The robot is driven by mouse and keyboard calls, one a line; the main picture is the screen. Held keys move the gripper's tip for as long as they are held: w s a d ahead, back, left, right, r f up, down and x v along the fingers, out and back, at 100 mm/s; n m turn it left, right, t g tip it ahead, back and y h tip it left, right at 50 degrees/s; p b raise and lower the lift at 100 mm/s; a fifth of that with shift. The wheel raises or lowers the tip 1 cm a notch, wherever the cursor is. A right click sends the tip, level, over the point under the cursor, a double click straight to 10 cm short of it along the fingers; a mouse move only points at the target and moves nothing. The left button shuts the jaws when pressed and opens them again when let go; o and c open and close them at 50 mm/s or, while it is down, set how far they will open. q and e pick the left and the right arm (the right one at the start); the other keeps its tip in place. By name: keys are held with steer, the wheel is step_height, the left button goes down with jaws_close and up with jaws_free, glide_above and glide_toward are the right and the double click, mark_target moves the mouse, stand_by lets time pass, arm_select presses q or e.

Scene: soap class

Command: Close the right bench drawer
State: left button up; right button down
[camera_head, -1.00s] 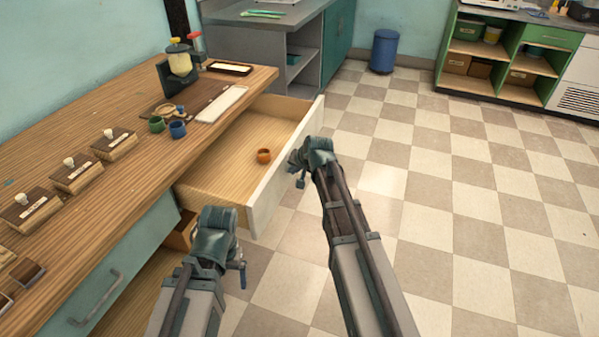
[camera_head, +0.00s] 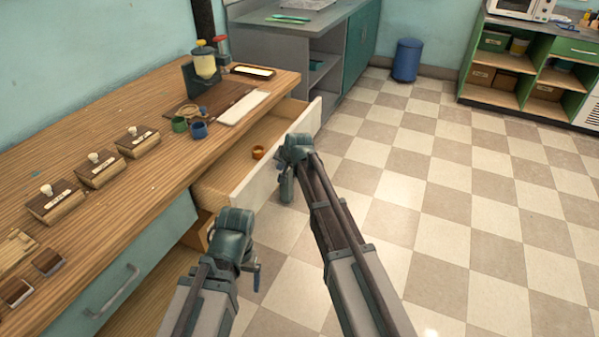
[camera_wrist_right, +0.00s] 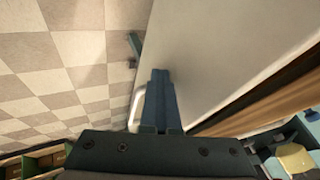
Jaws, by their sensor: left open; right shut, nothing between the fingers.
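The right bench drawer (camera_head: 258,183) is partly open, its pale front standing out from the bench. A small orange cup (camera_head: 258,152) sits inside it. My right gripper (camera_head: 287,190) is at the outer face of the drawer front; its fingertips are largely hidden by the wrist in the head view. In the right wrist view the shut, empty fingers (camera_wrist_right: 159,85) lie close against the grey drawer front (camera_wrist_right: 215,65), beside a pale handle (camera_wrist_right: 137,108). I cannot tell whether they touch. My left gripper (camera_head: 256,275) is open and empty, low in front of the bench.
The wooden bench top (camera_head: 150,195) holds several labelled blocks, a green cup (camera_head: 179,124), a blue cup (camera_head: 199,130) and a yellow dispenser (camera_head: 205,65). A blue bin (camera_head: 407,60) stands at the back. The tiled floor to the right is clear.

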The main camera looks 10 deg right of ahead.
steer(key=w+a, duration=0.2)
steer(key=a, duration=0.1)
steer(key=w+a, duration=0.5)
steer(key=a, duration=0.2)
steer(key=shift+w, duration=0.2)
steer(key=shift+s, duration=0.1)
